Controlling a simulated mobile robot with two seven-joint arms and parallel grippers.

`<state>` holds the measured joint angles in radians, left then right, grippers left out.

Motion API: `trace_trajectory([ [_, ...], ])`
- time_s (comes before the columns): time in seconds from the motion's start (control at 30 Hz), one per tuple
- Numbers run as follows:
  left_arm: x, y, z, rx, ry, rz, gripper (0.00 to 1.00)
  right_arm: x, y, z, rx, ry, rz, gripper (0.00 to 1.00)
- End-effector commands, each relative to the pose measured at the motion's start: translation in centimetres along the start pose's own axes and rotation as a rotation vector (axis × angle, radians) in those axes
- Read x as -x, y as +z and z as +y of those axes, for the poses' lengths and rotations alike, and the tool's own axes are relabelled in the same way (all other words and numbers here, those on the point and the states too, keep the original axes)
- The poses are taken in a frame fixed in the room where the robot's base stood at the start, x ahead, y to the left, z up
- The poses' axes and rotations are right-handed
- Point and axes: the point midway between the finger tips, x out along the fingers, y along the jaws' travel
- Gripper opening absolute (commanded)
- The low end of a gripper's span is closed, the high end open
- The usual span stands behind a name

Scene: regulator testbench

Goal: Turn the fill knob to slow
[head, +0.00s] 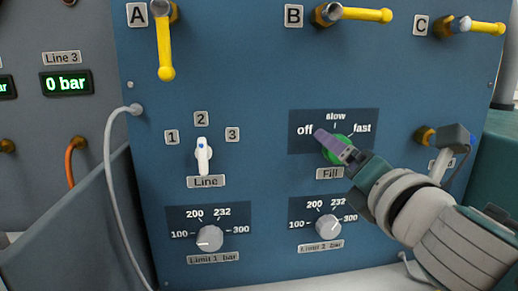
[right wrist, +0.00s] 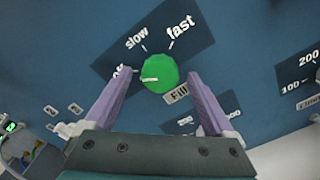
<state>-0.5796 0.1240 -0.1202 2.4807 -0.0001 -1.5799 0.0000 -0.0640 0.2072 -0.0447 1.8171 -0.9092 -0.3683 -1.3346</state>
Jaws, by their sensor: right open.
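The round green fill knob (head: 343,142) is on a dark label plate marked off, slow and fast, above the Fill tag. The knob also shows in the right wrist view (right wrist: 165,68). Its white mark points left, towards the off side. My right gripper (right wrist: 161,76) is open, with its purple fingers on either side of the knob. I cannot tell whether they touch it. In the head view the right gripper (head: 328,141) partly covers the knob. My left gripper is not in view.
The Limit 2 knob (head: 328,227) sits just below, the Line selector (head: 203,155) to the left, and the Limit 1 knob (head: 209,238) lower left. Yellow lever valves A (head: 165,45), B (head: 360,14) and C (head: 475,26) line the top. A grey hose (head: 109,180) hangs at left.

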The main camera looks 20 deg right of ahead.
Motion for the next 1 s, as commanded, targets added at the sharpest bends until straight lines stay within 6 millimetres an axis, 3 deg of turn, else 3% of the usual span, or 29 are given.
trace_trajectory([
  [0.33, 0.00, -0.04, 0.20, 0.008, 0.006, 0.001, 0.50, -0.46, 0.00, -0.01, -0.001, 0.000, 0.000, 0.89],
  [1.0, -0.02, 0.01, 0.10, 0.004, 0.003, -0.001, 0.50, -0.44, 0.01, -0.01, -0.001, -0.001, 0.000, 0.13],
])
